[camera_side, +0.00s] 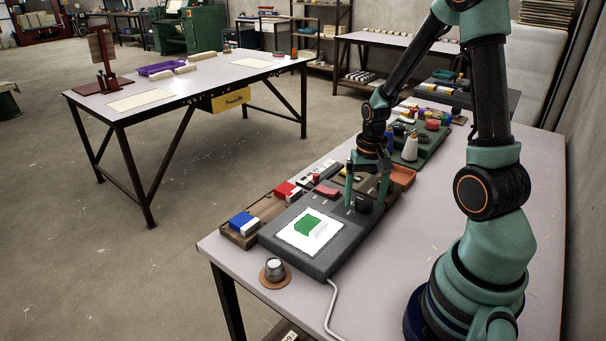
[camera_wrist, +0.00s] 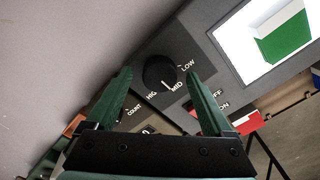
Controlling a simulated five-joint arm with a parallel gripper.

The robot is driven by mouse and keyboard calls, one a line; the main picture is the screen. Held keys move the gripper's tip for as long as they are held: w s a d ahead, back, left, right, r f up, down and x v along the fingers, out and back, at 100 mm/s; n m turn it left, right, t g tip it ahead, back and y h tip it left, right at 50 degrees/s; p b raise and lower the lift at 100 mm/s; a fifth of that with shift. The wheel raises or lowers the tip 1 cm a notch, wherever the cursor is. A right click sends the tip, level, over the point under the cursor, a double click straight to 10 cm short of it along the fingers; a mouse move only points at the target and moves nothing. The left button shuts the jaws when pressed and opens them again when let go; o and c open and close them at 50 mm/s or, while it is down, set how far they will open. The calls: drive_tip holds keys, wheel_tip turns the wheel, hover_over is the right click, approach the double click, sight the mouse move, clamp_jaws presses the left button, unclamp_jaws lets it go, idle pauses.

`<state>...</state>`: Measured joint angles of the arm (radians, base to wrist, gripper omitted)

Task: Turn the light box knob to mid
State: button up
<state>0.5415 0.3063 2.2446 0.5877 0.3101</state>
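The dark grey light box (camera_side: 268,236) lies on the near table, with a lit white panel (camera_wrist: 228,41) beside its controls. Its round black knob (camera_wrist: 157,68) is marked LOW, MID and HIGH. A white mark at the knob's lower right edge points about at MID. My gripper (camera_wrist: 159,73) is open, with one green finger on each side of the knob and gaps showing. Contact is not visible. In the side view my gripper (camera_side: 365,205) is low over the box's right end, around the dark knob (camera_side: 363,204). A green and white block (camera_side: 309,226) sits on the lit panel.
Beside the box, a brown tray (camera_side: 243,237) holds a blue and white block (camera_side: 244,222) and a red and white one (camera_side: 288,191). A cup (camera_side: 274,267) stands at the front edge. A crowded tray with bottles (camera_side: 410,147) is behind my gripper.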

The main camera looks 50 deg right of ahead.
sight(364, 201)
wheel_tip(364, 201, up, 12)
idle(0.8)
